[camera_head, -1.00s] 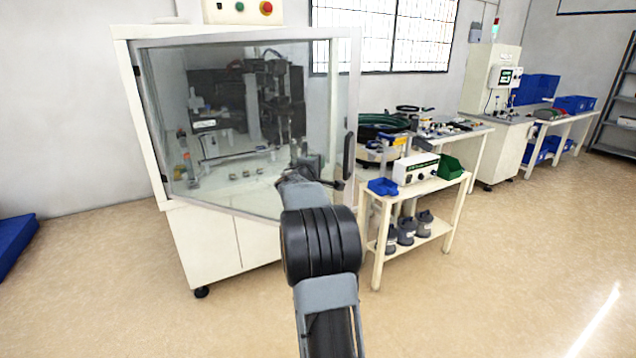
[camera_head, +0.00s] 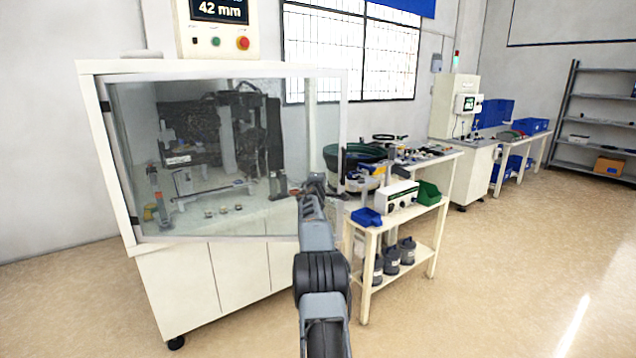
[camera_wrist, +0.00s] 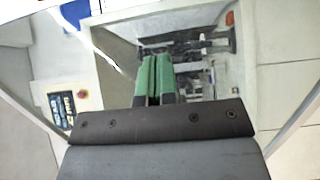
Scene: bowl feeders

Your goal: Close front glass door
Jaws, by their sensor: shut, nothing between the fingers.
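The front glass door (camera_head: 240,238) is a clear pane in a pale frame, hinged at the left of a white cabinet (camera_head: 180,290). It stands partly open, its free right edge out past the cabinet's right side. My gripper (camera_head: 316,182) is at the lower right part of the door in the head view; whether it touches the door is not clear. In the wrist view my gripper's green fingers (camera_wrist: 153,62) are together with nothing between them, and the cabinet interior shows beyond them.
A white cart (camera_head: 400,215) with blue and green bins stands close to the right of the door's free edge. A bowl feeder (camera_head: 352,157) is behind it. A control panel (camera_head: 216,28) sits on top of the cabinet. The floor in front is open.

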